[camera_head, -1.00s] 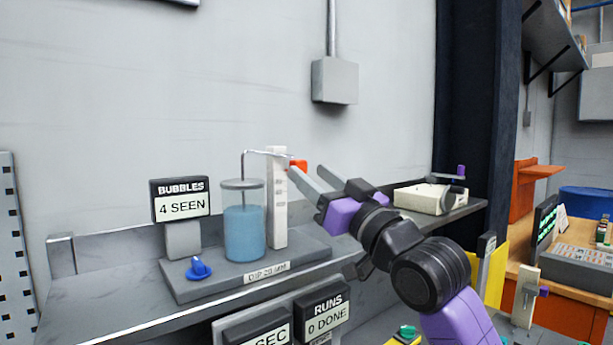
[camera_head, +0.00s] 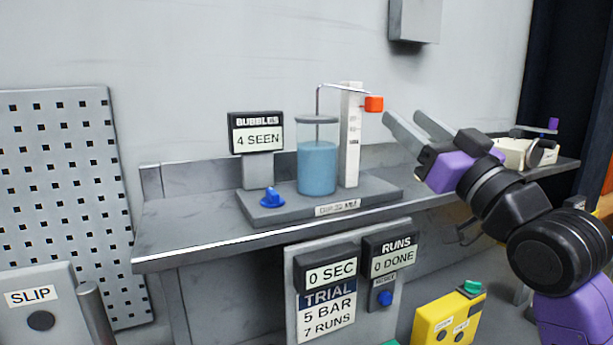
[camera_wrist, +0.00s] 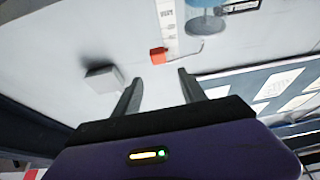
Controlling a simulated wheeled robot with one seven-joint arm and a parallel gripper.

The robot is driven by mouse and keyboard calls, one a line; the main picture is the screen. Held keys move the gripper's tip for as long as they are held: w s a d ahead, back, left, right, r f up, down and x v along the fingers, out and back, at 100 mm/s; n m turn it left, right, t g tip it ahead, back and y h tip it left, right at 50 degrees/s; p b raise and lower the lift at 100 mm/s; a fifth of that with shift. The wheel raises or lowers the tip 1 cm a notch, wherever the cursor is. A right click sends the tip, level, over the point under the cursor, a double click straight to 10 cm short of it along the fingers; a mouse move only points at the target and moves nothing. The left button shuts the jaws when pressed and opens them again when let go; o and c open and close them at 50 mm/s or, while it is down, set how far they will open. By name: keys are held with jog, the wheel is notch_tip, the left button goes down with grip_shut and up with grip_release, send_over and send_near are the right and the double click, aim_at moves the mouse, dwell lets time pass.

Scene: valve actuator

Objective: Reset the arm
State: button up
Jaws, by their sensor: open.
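My arm reaches in from the right in the head view, with its purple and black links bent over the bench. My gripper (camera_head: 412,122) is open and empty, its two grey fingers pointing up and left toward the orange block (camera_head: 374,104) on the white scale post (camera_head: 350,135). The fingers are apart from the block. In the wrist view my gripper (camera_wrist: 158,88) also shows open, with the orange block (camera_wrist: 158,56) beyond the fingertips.
A blue liquid jar (camera_head: 317,165) and a blue knob (camera_head: 272,197) stand on the bench base. The bubble display (camera_head: 258,137) reads 4 SEEN. Below hang the trial panel (camera_head: 328,305) and the runs display (camera_head: 394,257). A yellow box (camera_head: 445,318) with a green button stands lower right.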

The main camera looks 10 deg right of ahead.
jog(key=s+d+f+m+t+h, duration=0.2)
jog(key=s+d+m+t+h, duration=0.1)
jog(key=s+d+t+h, duration=0.15)
jog(key=s+f+m+g+h, duration=0.1)
jog(key=s+f+m+h, duration=0.1)
jog(key=s+f, duration=0.35)
jog(key=s+f+m+g+h, duration=0.1)
jog(key=s+f+m+h, duration=0.15)
jog(key=f, duration=0.65)
jog(key=s+f+m+g+h, duration=0.1)
jog(key=s+f+m+h, duration=0.2)
jog(key=f, duration=0.5)
jog(key=s+a+f+n+g+y, duration=0.1)
jog(key=s+a+f+n+g, duration=0.1)
jog(key=s+f, duration=0.5)
jog(key=s+a+f+n+g+y, duration=0.2)
jog(key=s+f, duration=0.5)
jog(key=s, duration=0.6)
jog(key=s+a+f+n+g+y, duration=0.2)
jog(key=s+a+f+g, duration=0.1)
jog(key=s+f, duration=0.4)
jog(key=s+g, duration=0.1)
jog(key=s, duration=0.2)
jog(key=shift+f+n, duration=0.25)
jog(key=shift+n, duration=0.1)
jog(key=shift+s, duration=0.1)
